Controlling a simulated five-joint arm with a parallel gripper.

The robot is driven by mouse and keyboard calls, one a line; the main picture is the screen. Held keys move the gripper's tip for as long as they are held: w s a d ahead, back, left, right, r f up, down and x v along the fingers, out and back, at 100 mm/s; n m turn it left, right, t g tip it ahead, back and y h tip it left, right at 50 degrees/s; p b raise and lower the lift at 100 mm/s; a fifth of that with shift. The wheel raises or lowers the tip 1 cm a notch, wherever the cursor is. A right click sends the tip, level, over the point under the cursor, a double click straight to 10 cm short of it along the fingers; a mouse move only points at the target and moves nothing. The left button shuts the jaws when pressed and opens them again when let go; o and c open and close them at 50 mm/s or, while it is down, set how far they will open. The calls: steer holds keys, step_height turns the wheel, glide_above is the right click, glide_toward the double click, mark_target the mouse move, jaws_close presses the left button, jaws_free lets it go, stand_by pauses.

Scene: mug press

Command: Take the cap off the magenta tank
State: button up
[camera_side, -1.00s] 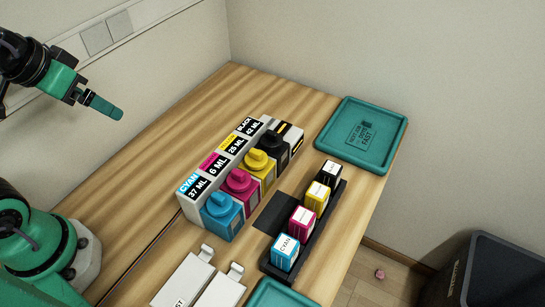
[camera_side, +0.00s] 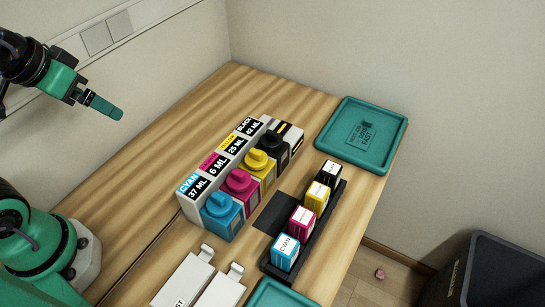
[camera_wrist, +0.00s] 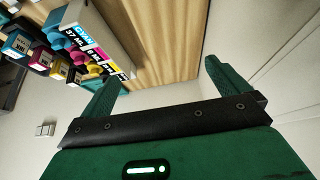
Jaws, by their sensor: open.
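The magenta tank (camera_side: 239,200) stands in a row of ink tanks, between the cyan tank (camera_side: 224,222) and the yellow tank (camera_side: 266,178), with the black tank (camera_side: 278,155) at the far end. Its magenta cap (camera_side: 239,180) sits on top. Its label reads 6 ML. My gripper (camera_side: 104,107) is up at the left in the side view, well above the table and far from the tanks. In the wrist view my gripper (camera_wrist: 160,82) is open and empty, with the tank row at the upper left.
A black rack (camera_side: 332,212) holds cyan, magenta (camera_side: 302,222), yellow and black bottles right of the tanks. A teal tray (camera_side: 395,150) lies at the back right, another (camera_side: 280,292) at the front. White parts (camera_side: 186,278) lie in front. A dark bin (camera_side: 480,275) stands off the table.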

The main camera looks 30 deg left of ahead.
steer(key=c, duration=1.4)
steer(key=shift+w+d, duration=0.1)
steer(key=g, duration=0.5)
glide_toward(238, 172)
steer(key=shift+w+a+f, duration=0.25)
steer(key=shift+a, duration=0.1)
steer(key=shift+d+f+g, duration=0.25)
steer(key=shift+d+g, duration=0.05)
steer(key=shift+d, duration=0.15)
steer(key=shift+a+f, duration=0.1)
steer(key=shift+f, duration=1.2)
steer(key=shift+f, duration=0.1)
